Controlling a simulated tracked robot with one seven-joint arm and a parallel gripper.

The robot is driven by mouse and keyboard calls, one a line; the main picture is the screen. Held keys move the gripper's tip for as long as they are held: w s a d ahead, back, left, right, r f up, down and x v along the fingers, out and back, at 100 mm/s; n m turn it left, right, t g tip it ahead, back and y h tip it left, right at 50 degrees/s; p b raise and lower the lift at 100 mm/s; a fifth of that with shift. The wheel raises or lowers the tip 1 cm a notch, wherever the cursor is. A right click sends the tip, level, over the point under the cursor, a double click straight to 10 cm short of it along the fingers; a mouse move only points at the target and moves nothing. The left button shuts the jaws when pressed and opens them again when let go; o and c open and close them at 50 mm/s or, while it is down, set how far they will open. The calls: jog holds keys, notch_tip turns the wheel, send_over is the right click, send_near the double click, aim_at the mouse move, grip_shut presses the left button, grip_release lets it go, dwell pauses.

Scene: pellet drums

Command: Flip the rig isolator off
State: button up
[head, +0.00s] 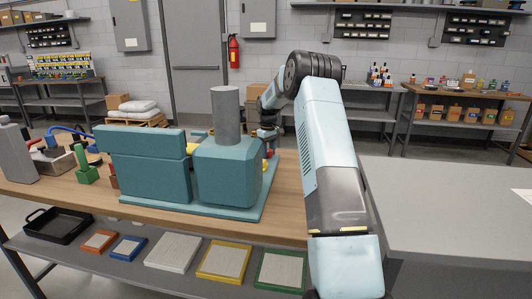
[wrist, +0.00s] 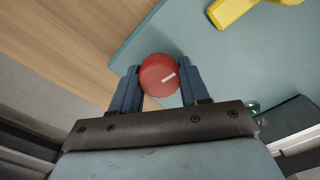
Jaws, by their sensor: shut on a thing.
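The rig is a teal machine (head: 140,170) with a grey cylinder (head: 226,115) on top, standing on a teal base plate on the wooden bench. In the wrist view a round red knob (wrist: 156,82) with a short slanted white mark sits between my blue fingers; it appears to be the rig isolator. My gripper (wrist: 161,68) is shut on this red knob, one finger on each side. In the head view my gripper (head: 267,137) is at the right rear of the rig, and the fingers are mostly hidden. Which position the white mark stands for cannot be told.
A yellow part (wrist: 232,10) lies over the teal base plate (wrist: 180,30) beyond the knob. Green and red items stand on the wooden bench (head: 285,205) left of the rig. A grey table (head: 450,215) stands at right, largely clear. Coloured trays lie on the shelf below.

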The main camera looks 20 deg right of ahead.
jog(key=shift+w+a+r+n, duration=0.1)
jog(key=shift+w+r+n, duration=0.2)
jog(key=shift+n, duration=0.5)
jog(key=o, duration=0.8)
jog(key=shift+f, duration=0.1)
jog(key=shift+c, duration=0.2)
jog(key=shift+o, duration=1.3)
jog(key=shift+s, duration=0.1)
jog(key=shift+f, duration=0.15)
notch_tip(320, 180, up, 14)
jog(key=shift+f, duration=0.15)
